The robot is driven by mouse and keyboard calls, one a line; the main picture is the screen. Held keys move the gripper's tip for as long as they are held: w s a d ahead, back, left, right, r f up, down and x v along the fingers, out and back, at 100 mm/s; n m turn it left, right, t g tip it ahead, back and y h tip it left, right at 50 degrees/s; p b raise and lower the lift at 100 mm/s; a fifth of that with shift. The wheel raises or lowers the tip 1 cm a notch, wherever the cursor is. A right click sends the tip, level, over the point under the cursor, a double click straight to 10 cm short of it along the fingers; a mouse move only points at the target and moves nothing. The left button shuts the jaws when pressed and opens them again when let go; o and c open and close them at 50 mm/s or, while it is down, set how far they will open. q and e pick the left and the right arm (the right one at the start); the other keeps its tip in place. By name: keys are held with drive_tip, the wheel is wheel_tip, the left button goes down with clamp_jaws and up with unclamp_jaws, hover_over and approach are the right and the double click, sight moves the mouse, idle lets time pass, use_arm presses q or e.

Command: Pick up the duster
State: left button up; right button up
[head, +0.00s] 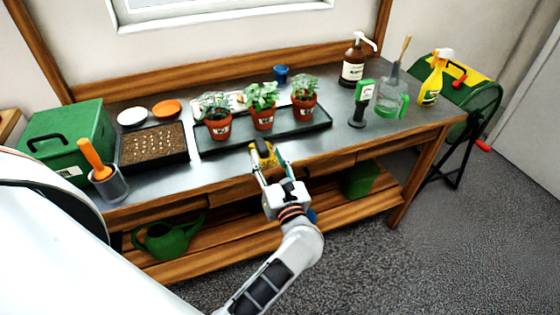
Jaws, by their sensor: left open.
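A small yellow and dark object (262,151), which may be the duster, is at the front edge of the metal-topped bench (345,143). My left gripper (268,163) reaches in from the front with its fingers open. The object shows at and between the fingertips, partly hidden by them. I cannot tell whether the fingers touch it. My right gripper is not in view.
A black tray (222,149) with several potted plants stands just behind the fingertips. A seed tray (150,159), green box (62,138) and cup (109,188) are at left. A meter (364,91), glass jar (391,103) and spray bottle (434,80) stand right.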

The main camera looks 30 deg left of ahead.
sight(265, 152)
use_arm(q)
drive_tip(key=shift+w+d+f+n+g, duration=0.1)
drive_tip(key=shift+d+f+n+g, duration=0.2)
drive_tip(key=shift+f+n+g, duration=0.55)
drive_tip(key=shift+t+p+x, duration=0.25)
drive_tip(key=shift+p+x, duration=0.05)
drive_tip(key=shift+x, duration=1.6)
drive_tip(key=shift+p+x, duration=0.35)
drive_tip(key=shift+x, duration=1.6)
clamp_jaws()
